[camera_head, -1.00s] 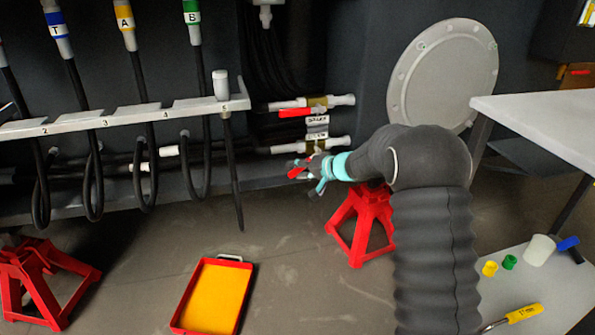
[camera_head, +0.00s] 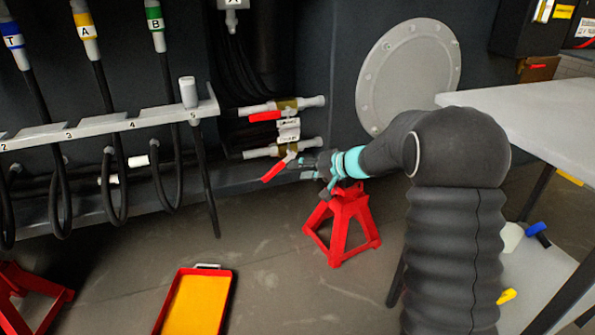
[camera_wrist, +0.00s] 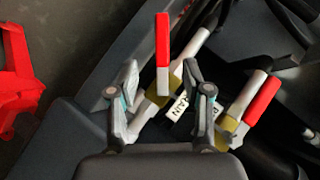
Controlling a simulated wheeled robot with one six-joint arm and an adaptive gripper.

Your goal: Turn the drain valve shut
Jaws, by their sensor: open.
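The drain valve (camera_head: 290,149) is the lower of two valves on the dark chassis wall, with a white pipe and brass body. Its red handle (camera_head: 274,171) points down-left, at an angle to the pipe. In the wrist view this handle (camera_wrist: 163,52) stands between the fingers in the picture, with a label partly reading "AIN" (camera_wrist: 180,108) beside it. My gripper (camera_head: 315,162) is at the right of the valve, fingers spread; the wrist view shows both fingers (camera_wrist: 160,85). I cannot tell whether either finger touches the handle.
The upper valve's red handle (camera_head: 265,116) lies along its pipe, close above. A red stand (camera_head: 343,225) is below my gripper. A hose rack (camera_head: 105,129) is left, a yellow-lined red tray (camera_head: 198,300) on the floor, a grey table (camera_head: 530,110) right.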

